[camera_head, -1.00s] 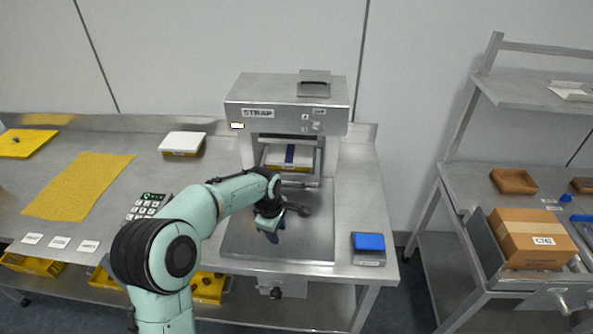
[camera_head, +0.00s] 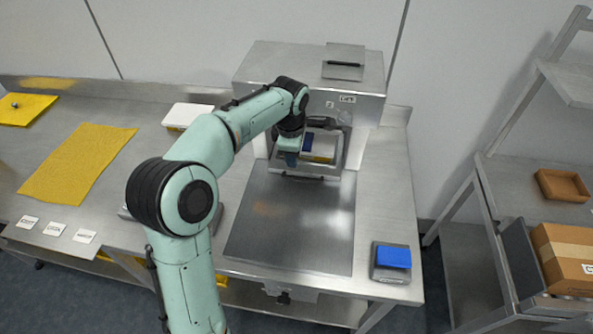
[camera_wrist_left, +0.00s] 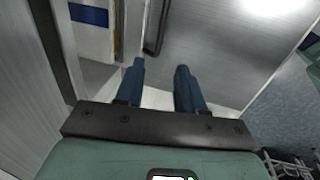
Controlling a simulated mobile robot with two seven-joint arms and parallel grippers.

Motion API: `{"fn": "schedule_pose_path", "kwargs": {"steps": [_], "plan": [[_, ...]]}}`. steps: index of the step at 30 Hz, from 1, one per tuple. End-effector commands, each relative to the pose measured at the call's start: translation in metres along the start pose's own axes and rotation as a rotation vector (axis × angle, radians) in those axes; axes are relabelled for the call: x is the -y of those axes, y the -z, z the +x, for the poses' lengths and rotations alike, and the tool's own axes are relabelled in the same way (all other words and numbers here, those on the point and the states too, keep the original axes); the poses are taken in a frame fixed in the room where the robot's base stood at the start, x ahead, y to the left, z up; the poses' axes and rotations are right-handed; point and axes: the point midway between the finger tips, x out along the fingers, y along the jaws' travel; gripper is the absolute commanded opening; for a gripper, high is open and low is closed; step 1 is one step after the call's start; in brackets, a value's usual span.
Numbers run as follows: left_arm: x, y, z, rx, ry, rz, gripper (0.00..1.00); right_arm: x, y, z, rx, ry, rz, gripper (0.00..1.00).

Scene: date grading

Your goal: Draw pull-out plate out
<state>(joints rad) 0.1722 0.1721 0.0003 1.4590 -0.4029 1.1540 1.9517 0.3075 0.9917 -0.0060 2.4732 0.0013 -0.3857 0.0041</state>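The strapping machine (camera_head: 260,65) stands at the back of the bench. In its opening sits a white and yellow box with a blue band (camera_head: 325,145), partly hidden by my left arm; it also shows at the upper left of the left wrist view (camera_wrist_left: 90,15). A pull-out plate lies under the box, its front edge (camera_head: 310,177) showing at the opening. A dark bar handle (camera_wrist_left: 154,48) appears just beyond my left fingertips in the left wrist view. My left gripper (camera_head: 290,158) is at the opening, pointing down. Its blue fingers (camera_wrist_left: 160,68) are apart with nothing between them.
A flat metal surface (camera_head: 290,225) in front of the machine is clear. A blue-topped device (camera_head: 392,257) sits at the bench's right front. A yellow mat (camera_head: 75,160) and white-lidded box (camera_head: 187,114) lie left. Another bench with a carton (camera_head: 565,260) is at right.

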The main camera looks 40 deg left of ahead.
Motion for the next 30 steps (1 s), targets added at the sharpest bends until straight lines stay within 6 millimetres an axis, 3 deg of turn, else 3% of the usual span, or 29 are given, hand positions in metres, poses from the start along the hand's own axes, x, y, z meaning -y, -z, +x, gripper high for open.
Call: {"fn": "schedule_pose_path", "kwargs": {"steps": [9, 15, 21, 29, 30], "plan": [[0.002, 0.0, 0.07, -0.001, 0.007, 0.001, 0.38, -0.003, -0.003, 0.005, 0.005, -0.001, 0.001, 0.0], [0.001, 0.0, 0.1, -0.001, 0.004, 0.002, 0.38, -0.003, -0.003, 0.005, 0.004, -0.001, 0.001, 0.0], [0.001, 0.0, 0.113, 0.0, 0.002, 0.001, 0.38, -0.003, -0.003, 0.005, 0.004, -0.001, 0.001, 0.0], [0.001, 0.0, 0.115, 0.001, 0.001, 0.001, 0.38, -0.003, -0.003, 0.005, 0.004, -0.001, 0.001, 0.0], [0.001, 0.0, 0.115, 0.001, 0.001, 0.001, 0.32, -0.003, -0.003, 0.005, 0.004, -0.001, 0.001, 0.0]]}}
